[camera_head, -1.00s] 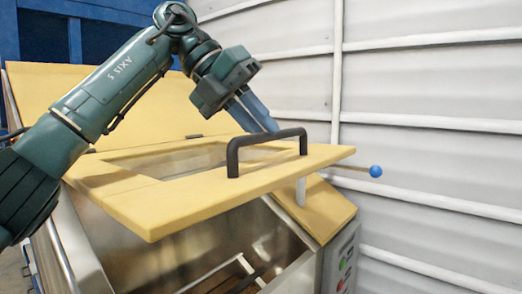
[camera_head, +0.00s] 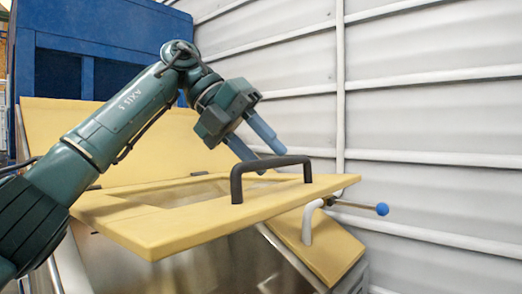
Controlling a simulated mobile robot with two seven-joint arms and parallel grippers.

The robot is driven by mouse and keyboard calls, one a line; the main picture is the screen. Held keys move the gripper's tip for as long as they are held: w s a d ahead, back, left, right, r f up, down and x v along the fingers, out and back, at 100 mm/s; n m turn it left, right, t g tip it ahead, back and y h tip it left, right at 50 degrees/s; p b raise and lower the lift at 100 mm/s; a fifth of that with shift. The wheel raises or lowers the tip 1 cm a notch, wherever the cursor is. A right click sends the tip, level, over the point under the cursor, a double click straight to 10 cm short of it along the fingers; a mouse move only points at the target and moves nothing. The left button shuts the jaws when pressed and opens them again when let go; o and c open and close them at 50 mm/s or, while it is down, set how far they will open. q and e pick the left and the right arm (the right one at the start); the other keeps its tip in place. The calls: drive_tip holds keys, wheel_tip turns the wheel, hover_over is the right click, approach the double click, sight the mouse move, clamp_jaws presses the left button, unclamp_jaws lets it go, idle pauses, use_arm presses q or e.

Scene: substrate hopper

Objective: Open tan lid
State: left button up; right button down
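The tan lid (camera_head: 175,232) is a flat yellow-tan panel at the middle of the view, with its front edge standing clear above the steel hopper (camera_head: 215,268). A black bar handle (camera_head: 270,162) stands on its right part. A rectangular opening or recess shows behind its front strip. My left gripper (camera_head: 269,160) comes in from the upper left, with blue fingers spread apart. The fingers are at the handle's bar, with one tip seen behind and below it. Contact cannot be told. My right gripper is out of view.
Another tan panel (camera_head: 140,140) leans up at the back. A blue-knobbed rod (camera_head: 382,209) sticks out to the right, near a pale curved bracket (camera_head: 307,222). A white ribbed wall (camera_head: 430,120) closes the right side. A blue structure (camera_head: 95,50) stands behind.

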use_arm(q)
drive_tip(key=v, duration=0.7)
drive_tip(key=shift+a+r, duration=0.15)
drive_tip(key=shift+r, duration=0.05)
idle(0.3)
drive_tip(key=shift+c, duration=0.5)
